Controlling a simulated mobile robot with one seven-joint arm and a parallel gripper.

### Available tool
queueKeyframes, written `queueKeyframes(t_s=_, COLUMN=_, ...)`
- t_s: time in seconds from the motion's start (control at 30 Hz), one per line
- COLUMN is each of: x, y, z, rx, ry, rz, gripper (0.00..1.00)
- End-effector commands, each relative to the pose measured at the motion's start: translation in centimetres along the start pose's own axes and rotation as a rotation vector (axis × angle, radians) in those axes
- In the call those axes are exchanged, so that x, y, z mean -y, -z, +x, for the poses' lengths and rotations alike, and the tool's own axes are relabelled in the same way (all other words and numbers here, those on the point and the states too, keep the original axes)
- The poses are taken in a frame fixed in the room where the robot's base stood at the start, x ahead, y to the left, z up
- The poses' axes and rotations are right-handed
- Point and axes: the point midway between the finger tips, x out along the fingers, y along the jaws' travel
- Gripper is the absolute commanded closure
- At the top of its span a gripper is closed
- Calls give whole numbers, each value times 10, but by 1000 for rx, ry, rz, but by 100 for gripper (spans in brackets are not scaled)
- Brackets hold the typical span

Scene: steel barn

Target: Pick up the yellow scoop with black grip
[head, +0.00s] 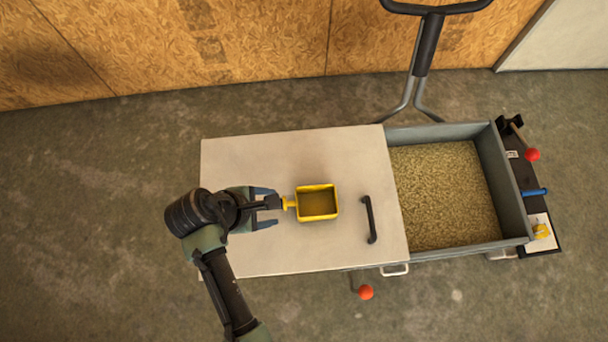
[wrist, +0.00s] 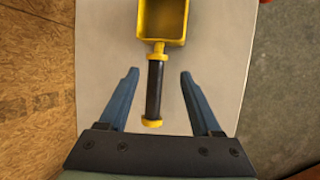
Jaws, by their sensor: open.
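The yellow scoop (head: 317,187) with a square open bowl lies on the pale lid (head: 240,160) of a cart. Its black grip (head: 268,202) points left, toward my gripper. My gripper (head: 266,207) is open over the grip end. In the wrist view the scoop's bowl (wrist: 163,35) is at the top, partly cut off by the frame. The black grip (wrist: 155,88) with a yellow end cap runs down between the two blue fingers of my gripper (wrist: 158,72), nearer the left one. A gap shows on both sides, so neither finger appears to touch it.
A black handle (head: 370,219) stands on the lid right of the scoop. Right of the lid is an open grey bin (head: 487,165) full of grain pellets (head: 440,190). A red knob (head: 365,292) is at the cart's front. A wooden wall (head: 270,40) stands behind.

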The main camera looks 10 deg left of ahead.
Motion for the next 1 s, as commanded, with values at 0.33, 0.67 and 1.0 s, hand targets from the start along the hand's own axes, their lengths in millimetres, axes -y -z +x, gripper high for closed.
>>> queueKeyframes(t_s=0.33, x=-3, y=4, z=35, rx=0, ry=0, rz=3, gripper=35)
queueKeyframes(t_s=0.67, x=-5, y=6, z=63, rx=-2, ry=-2, rz=4, gripper=35)
queueKeyframes(t_s=1.0, x=-5, y=6, z=62, rx=-2, ry=-2, rz=3, gripper=67)
